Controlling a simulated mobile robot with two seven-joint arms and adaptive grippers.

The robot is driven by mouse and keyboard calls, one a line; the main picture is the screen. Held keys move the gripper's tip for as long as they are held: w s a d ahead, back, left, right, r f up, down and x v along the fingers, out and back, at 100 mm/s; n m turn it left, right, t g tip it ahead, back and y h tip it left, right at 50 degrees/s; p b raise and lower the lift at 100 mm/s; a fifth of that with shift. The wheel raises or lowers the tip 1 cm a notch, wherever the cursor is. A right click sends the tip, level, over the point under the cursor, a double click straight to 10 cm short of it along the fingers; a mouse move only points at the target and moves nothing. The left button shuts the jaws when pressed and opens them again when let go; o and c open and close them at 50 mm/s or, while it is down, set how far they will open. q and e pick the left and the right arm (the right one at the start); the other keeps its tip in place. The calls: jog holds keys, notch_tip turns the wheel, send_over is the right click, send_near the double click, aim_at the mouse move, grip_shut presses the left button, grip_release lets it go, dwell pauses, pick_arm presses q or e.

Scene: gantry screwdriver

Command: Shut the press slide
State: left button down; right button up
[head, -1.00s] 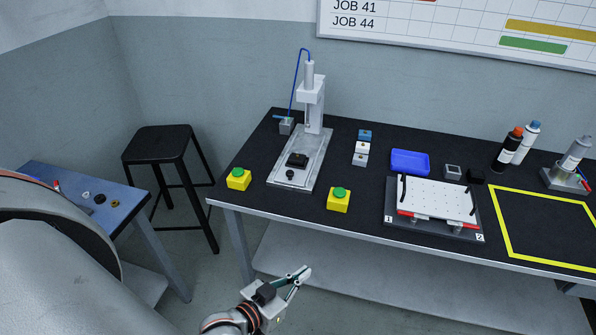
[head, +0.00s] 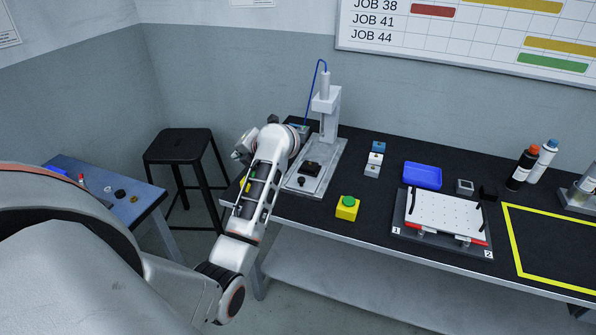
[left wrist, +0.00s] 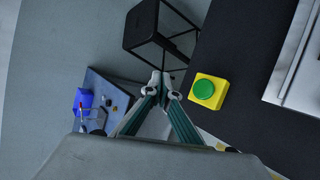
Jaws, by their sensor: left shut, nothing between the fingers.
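The press (head: 325,112) stands at the back left of the black bench, with a grey column and a blue hose. On its pale base plate (head: 326,181) are a dark block (head: 312,168) and a small black knob (head: 302,181) at the front. My left arm reaches up in front of the bench's left end, just left of the press. Its fingers are hidden in the head view. In the left wrist view my left gripper (left wrist: 163,88) is shut and empty, beside a yellow box with a green button (left wrist: 205,89). The press base's edge (left wrist: 293,72) shows at the right. My right gripper is out of view.
Small blocks (head: 375,158), a blue tray (head: 422,175) and a white plate fixture (head: 444,215) lie farther right. A black stool (head: 180,146) stands left of the bench.

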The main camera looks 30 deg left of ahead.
pick_arm(q)
jog(key=w+d+h, duration=0.5)
jog(key=d, duration=0.3)
jog(key=t+h, duration=0.2)
jog(key=h, duration=0.2)
send_near(299, 176)
jog(key=b+x, duration=0.3)
jog(key=x, duration=0.2)
jog(key=shift+w+f, duration=0.25)
jog(key=shift+f, duration=0.35)
jog(key=shift+w+a+f, duration=0.1)
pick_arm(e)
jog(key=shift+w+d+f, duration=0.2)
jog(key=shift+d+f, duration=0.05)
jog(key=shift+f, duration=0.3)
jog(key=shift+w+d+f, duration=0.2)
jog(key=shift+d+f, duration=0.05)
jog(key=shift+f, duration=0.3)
